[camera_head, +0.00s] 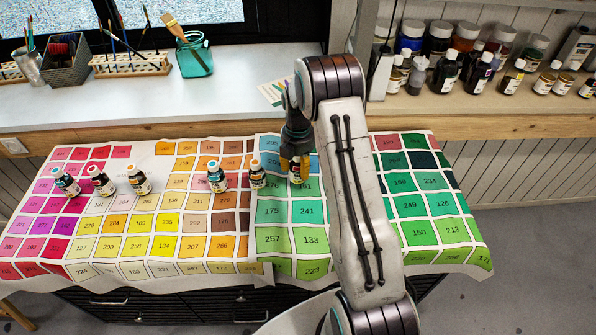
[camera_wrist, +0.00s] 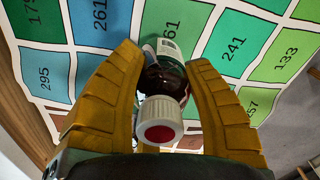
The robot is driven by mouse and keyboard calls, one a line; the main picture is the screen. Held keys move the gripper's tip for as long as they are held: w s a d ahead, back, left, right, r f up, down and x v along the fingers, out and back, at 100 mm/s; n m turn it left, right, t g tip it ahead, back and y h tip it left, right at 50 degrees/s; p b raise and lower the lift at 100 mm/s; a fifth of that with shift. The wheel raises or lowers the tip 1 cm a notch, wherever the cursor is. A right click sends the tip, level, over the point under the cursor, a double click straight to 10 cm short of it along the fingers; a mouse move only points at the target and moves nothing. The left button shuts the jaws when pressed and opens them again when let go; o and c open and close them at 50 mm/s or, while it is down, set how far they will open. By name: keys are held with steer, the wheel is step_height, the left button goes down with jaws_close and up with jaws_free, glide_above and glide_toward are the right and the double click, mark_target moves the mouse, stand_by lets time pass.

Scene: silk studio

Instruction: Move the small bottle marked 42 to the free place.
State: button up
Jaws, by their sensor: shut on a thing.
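My gripper (camera_head: 297,165) is shut on a small dark bottle (camera_wrist: 168,76) with a white cap, a red dot on the cap and a pale label. Its number cannot be read. In the wrist view the yellow fingers (camera_wrist: 165,85) stand on either side of it, over green and blue chart squares. I cannot tell if its base touches the chart. Small bottles stand in a row to the left: one (camera_head: 257,176) close by, another (camera_head: 217,177), then a wide gap, then three more (camera_head: 139,180), (camera_head: 101,182), (camera_head: 66,183). Their numbers are too small to read.
The numbered colour chart (camera_head: 165,245) covers the bench top; its front part is clear. Behind is a raised shelf (camera_head: 120,112) with brush racks, a teal jar (camera_head: 194,60) and, at right, many dark bottles (camera_head: 447,70). My arm hides part of the chart's right side.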

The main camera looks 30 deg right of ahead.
steer(key=shift+f, duration=1.3)
steer(key=shift+f, duration=0.1)
steer(key=o, duration=1.2)
steer(key=shift+c, duration=0.2)
step_height(320, 180, up, 12)
steer(key=shift+f+b, duration=0.1)
steer(key=shift+b, duration=0.3)
steer(key=s+a+r+m+t, duration=0.1)
steer(key=s+a+r+m, duration=0.3)
steer(key=s+r+m, duration=0.45)
steer(key=s+a+r+m+t, duration=0.2)
steer(key=s+a+r+m, duration=0.3)
steer(key=s, duration=0.6)
steer(key=s+a+m, duration=0.1)
steer(key=s+m, duration=0.4)
steer(key=s, duration=0.4)
steer(key=shift+s+a+f+t, duration=0.2)
steer(key=shift+s+a+t, duration=0.15)
steer(key=shift+s+t, duration=0.05)
